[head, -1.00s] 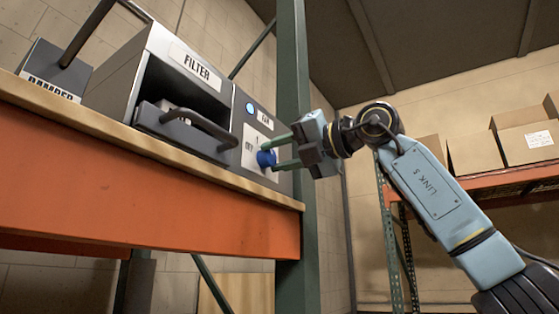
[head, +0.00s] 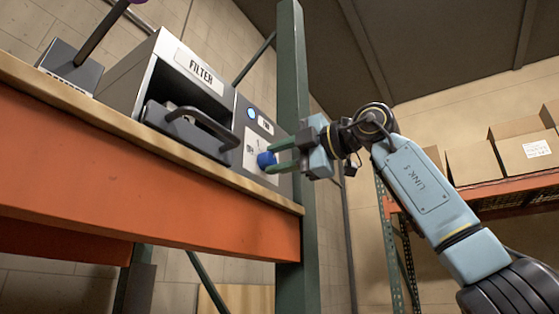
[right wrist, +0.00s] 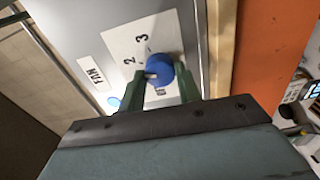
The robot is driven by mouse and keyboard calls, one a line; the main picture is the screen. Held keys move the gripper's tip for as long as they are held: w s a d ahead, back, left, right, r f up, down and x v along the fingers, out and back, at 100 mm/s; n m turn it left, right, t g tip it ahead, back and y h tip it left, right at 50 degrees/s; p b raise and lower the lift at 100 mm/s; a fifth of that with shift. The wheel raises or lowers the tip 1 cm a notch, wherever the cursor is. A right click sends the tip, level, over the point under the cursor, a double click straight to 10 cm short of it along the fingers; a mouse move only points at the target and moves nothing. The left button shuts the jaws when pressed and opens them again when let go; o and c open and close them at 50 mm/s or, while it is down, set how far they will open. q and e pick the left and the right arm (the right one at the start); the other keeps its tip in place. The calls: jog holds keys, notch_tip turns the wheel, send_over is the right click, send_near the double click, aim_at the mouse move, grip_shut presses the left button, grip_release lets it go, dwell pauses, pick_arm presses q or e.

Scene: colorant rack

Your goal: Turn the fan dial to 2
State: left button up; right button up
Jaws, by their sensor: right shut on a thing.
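The blue fan dial (head: 265,160) sits on the white label plate at the right end of the grey filter box; it also shows in the right wrist view (right wrist: 162,68). My right gripper (head: 271,158) is shut on it, with a green finger on either side. In the right wrist view the numbers 2 (right wrist: 129,61) and 3 (right wrist: 141,39) show on the plate (right wrist: 170,32). A small pale mark shows at the dial's left side, near the left finger; its exact reading is unclear. Part of the plate's lettering is hidden by the fingers. My left gripper is out of view.
The filter box (head: 200,68) has a dark drawer handle (head: 207,130) left of the dial. A green upright post (head: 291,60) stands close behind my right gripper. The orange shelf beam (head: 150,190) runs below. Cardboard boxes (head: 475,160) stand on a rack at right.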

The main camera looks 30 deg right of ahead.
jog(key=shift+m, duration=0.6)
jog(key=o, duration=1)
jog(key=shift+s+d, duration=0.1)
jog(key=shift+s+d+b, duration=0.2)
jog(key=shift+s+b, duration=0.1)
jog(key=shift+b, duration=0.05)
jog(key=b+v, duration=0.2)
jog(key=v, duration=1)
jog(key=shift+s+b, duration=0.25)
jog(key=shift+b, duration=0.05)
